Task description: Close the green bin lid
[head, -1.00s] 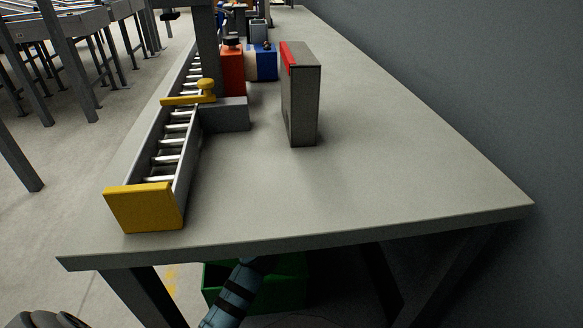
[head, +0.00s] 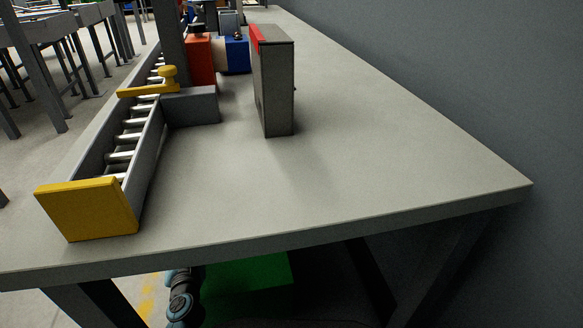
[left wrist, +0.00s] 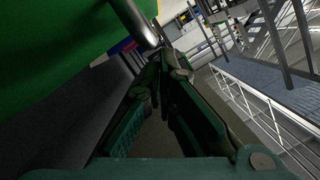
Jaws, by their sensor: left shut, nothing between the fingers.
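The green bin (head: 248,278) is under the near end of the table, partly hidden by the tabletop edge. What shows of it in the head view is a flat green face; I cannot tell there whether this is the lid. In the left wrist view a broad green surface (left wrist: 50,40) fills the upper left, with a metal bar (left wrist: 137,22) along its edge. My left gripper (left wrist: 163,62) is shut and empty, its fingertips close to the bar's lower end; I cannot tell if they touch. In the head view only my left arm shows, beside the bin. My right gripper is out of view.
The grey table (head: 330,170) overhangs the bin, with dark legs on both sides. On it stand a yellow-ended roller conveyor (head: 90,210), a grey box with a red stripe (head: 275,85), and red and blue containers behind. A dark wall (head: 480,80) runs along the right.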

